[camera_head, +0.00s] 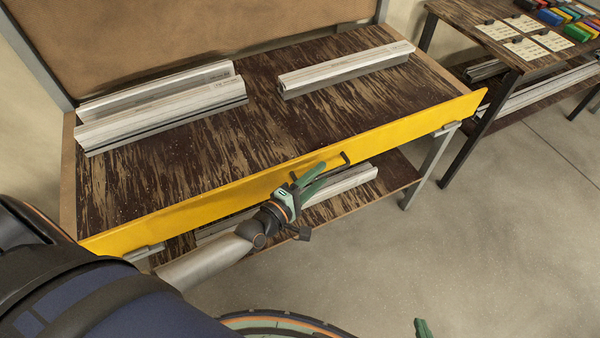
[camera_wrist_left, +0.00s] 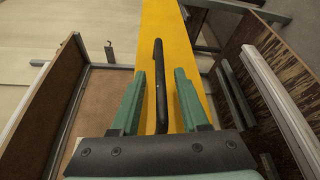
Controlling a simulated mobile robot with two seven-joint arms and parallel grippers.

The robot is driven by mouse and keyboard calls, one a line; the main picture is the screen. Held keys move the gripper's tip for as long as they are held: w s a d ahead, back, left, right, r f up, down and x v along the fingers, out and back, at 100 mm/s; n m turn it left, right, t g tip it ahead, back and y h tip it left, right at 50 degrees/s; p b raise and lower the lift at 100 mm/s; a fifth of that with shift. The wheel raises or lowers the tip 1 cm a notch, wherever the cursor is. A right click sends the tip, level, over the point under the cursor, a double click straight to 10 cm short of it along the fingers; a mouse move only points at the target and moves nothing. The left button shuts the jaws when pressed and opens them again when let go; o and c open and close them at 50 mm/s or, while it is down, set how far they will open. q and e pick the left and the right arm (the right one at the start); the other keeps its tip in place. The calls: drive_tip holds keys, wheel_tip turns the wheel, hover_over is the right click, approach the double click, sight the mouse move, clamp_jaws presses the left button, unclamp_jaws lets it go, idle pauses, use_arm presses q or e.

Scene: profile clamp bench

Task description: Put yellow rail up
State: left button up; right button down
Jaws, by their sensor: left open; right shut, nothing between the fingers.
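The yellow rail (camera_head: 400,132) is a long flat board along the front edge of the bench, its broad face showing. I cannot tell its exact tilt. A black bar handle (camera_head: 345,158) is on its face near the middle. My left gripper (camera_head: 316,176) is at the handle with its green fingers apart. In the left wrist view the handle (camera_wrist_left: 159,60) stands between the open fingers, with gaps at both sides, and the yellow rail (camera_wrist_left: 165,20) lies behind. Only a green tip of my right gripper (camera_head: 422,328) shows at the bottom edge, away from the rail.
Silver profiles (camera_head: 160,108) lie on the bench top (camera_head: 255,115) at the left, and another profile (camera_head: 345,70) lies at the right. A lower shelf (camera_head: 395,170) holds more profiles. A side table (camera_head: 480,35) stands at the upper right. The floor (camera_head: 480,230) at right is clear.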

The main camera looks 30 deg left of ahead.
use_arm(q)
drive_tip(key=v, duration=1.1)
drive_tip(key=shift+s+b, duration=0.2)
drive_tip(key=shift+b, duration=0.1)
drive_tip(key=shift+r, duration=0.1)
drive_tip(key=s+d+f+m+g+y, duration=0.1)
drive_tip(key=s+f+m+g, duration=0.2)
drive_tip(key=f+m, duration=0.3)
drive_tip(key=s+d+f+m+g+y, duration=0.1)
drive_tip(key=s+f+m+g, duration=0.3)
drive_tip(key=m, duration=0.9)
drive_tip(key=shift+s+d+f, duration=0.6)
drive_tip(key=shift+s+f, duration=0.05)
drive_tip(key=shift+f, duration=0.3)
drive_tip(key=shift+d, duration=0.1)
